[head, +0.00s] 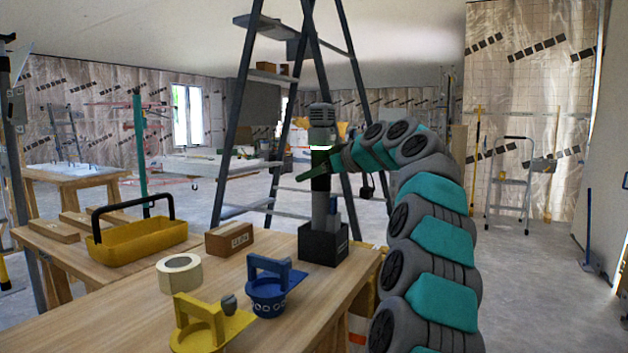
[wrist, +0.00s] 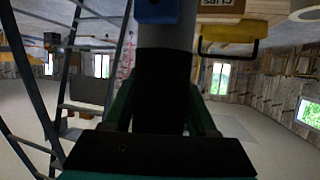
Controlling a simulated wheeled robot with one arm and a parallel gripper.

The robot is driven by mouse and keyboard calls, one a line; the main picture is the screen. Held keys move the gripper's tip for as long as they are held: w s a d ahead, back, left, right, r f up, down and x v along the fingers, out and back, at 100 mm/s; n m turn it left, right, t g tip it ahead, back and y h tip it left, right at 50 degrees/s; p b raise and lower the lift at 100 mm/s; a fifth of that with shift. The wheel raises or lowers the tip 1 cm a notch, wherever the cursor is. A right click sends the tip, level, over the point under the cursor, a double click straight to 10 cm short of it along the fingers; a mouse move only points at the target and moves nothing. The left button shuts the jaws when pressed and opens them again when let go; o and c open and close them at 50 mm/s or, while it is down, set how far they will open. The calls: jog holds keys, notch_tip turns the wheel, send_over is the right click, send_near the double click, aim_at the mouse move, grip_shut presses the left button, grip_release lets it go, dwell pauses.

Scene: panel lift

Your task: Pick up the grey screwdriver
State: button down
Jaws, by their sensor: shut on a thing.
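The grey screwdriver (head: 320,204) stands upright at the far right end of the workbench, with a vented grey top and a dark middle. Its lower end is at a black box-shaped holder (head: 322,245); I cannot tell whether it rests in it or is lifted a little. My gripper (head: 319,170) reaches in from the right and is shut around the screwdriver's dark middle. In the wrist view my gripper (wrist: 165,118) has its green fingers on both sides of the screwdriver (wrist: 165,85).
The wooden workbench (head: 285,325) also holds a brown clips box (head: 230,239), a yellow tool tray (head: 140,242), a tape roll (head: 180,274), a blue suction lifter (head: 268,292) and a yellow one (head: 207,330). A stepladder (head: 235,110) stands close behind.

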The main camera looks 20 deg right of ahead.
aim_at(314, 137)
notch_tip(314, 137, up, 4)
jog(key=shift+f+p, duration=0.15)
jog(key=shift+p, duration=0.6)
notch_tip(314, 137, up, 6)
jog(key=p, duration=0.4)
jog(key=shift+p, duration=0.35)
jog(key=shift+f, duration=0.15)
